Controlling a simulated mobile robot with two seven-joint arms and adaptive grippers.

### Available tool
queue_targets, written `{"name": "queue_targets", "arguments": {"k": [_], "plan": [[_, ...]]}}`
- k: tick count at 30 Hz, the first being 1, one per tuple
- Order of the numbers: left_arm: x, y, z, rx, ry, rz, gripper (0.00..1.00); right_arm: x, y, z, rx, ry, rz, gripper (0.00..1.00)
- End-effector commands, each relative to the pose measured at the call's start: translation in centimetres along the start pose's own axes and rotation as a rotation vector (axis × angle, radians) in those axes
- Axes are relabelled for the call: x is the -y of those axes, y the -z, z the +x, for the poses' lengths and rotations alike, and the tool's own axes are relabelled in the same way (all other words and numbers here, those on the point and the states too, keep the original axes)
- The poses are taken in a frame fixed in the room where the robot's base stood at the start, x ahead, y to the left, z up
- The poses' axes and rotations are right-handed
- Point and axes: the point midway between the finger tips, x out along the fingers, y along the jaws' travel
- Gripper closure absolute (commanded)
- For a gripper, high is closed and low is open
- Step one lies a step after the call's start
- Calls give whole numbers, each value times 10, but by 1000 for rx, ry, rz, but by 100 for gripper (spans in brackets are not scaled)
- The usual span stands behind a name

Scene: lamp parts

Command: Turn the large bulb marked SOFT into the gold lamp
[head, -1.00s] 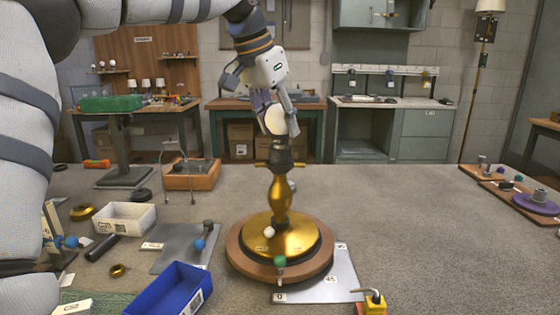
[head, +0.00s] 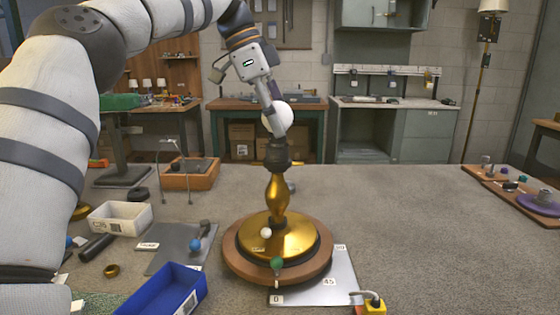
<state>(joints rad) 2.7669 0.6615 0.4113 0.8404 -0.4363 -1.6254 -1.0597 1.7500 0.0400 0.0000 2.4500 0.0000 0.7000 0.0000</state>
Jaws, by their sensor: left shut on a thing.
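The gold lamp (head: 278,196) stands upright on a round wooden turntable (head: 235,265), with a dark socket (head: 277,153) at its top. A large white bulb (head: 284,118) sits directly above the socket, upright or nearly so; its lower end meets or enters the socket, and I cannot tell how deep. No SOFT marking is readable on it. My left gripper (head: 275,118) comes down from above and is shut on the bulb, one finger showing across its front. My right gripper does not show.
A green knob (head: 276,264) stands at the turntable's front, over a scale plate (head: 340,285). A blue bin (head: 165,290), a white bin (head: 120,219) and a grey mat (head: 180,240) lie to the left. The bench right of the lamp is mostly clear.

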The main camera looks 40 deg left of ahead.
Motion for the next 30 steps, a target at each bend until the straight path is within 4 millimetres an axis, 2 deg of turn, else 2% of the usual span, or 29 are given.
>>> {"name": "queue_targets", "arguments": {"k": [2,10,14,22,23,24,30], "plan": [[2,-2,7,9,-31,46,76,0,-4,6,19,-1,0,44],[2,-1,7,5,-111,242,76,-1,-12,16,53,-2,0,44],[2,-1,3,5,-142,325,76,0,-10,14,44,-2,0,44],[0,-1,2,1,-149,349,76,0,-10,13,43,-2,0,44],[0,-1,2,1,-149,349,52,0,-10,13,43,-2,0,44],[0,0,1,1,-148,348,42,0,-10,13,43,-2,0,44],[0,0,1,0,-146,348,41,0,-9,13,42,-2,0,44]]}}
